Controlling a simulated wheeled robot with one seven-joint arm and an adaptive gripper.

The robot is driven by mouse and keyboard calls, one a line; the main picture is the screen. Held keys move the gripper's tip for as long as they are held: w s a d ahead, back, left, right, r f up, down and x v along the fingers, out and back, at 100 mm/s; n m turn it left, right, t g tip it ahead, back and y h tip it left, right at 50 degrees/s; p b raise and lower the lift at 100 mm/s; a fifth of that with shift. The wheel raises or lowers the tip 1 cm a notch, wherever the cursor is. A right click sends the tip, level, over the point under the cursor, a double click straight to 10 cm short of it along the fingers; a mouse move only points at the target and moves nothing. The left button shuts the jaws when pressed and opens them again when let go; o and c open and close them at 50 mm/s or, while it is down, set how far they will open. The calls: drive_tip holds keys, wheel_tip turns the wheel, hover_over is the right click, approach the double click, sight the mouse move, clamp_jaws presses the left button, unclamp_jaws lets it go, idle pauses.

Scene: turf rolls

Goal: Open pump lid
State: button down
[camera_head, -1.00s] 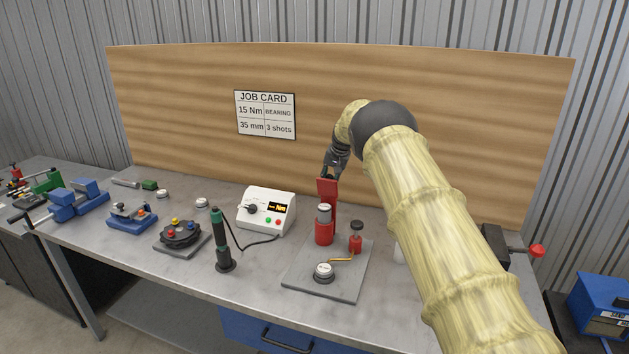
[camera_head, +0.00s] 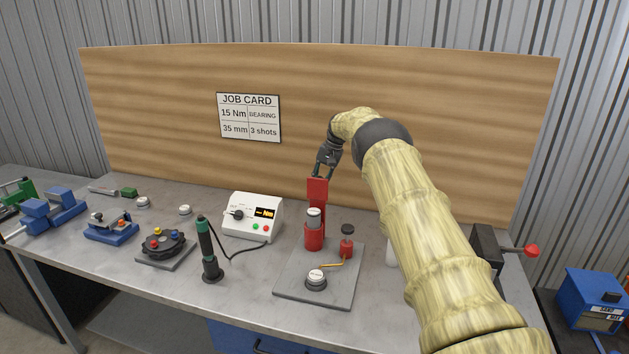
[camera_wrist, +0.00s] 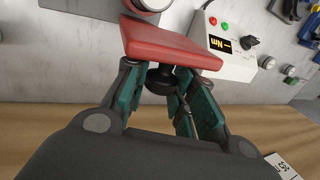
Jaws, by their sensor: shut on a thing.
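The pump (camera_head: 314,235) is a red cylinder with a pale, round top, standing on a grey plate (camera_head: 300,293). Its red lid (camera_head: 317,190) stands upright at the back of the pump, swung clear of the top. My gripper (camera_head: 322,172) is just above and behind the lid in the head view. In the wrist view the red lid (camera_wrist: 168,46) lies across the fingertips, and a dark knob (camera_wrist: 162,78) on its underside sits between the teal finger pads. My gripper (camera_wrist: 165,88) is shut on this knob; the exact contact is partly hidden by the lid.
A small red pot with a black knob (camera_head: 347,243), a brass lever (camera_head: 334,266) and a round button (camera_head: 316,281) share the plate. A white torque box (camera_head: 253,215) and a dark driver (camera_head: 209,256) stand left. A wooden board (camera_head: 420,100) rises behind.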

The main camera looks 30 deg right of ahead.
drive_tip(key=shift+d, duration=0.15)
drive_tip(key=c, duration=1.1)
unclamp_jaws()
drive_tip(key=shift+f, duration=0.1)
drive_tip(key=shift+c, duration=0.2)
drive_tip(key=shift+w, duration=0.1)
drive_tip(key=shift+r, duration=0.2)
drive_tip(key=v, duration=1.1)
drive_tip(key=shift+r, duration=0.2)
drive_tip(key=shift+d, duration=0.3)
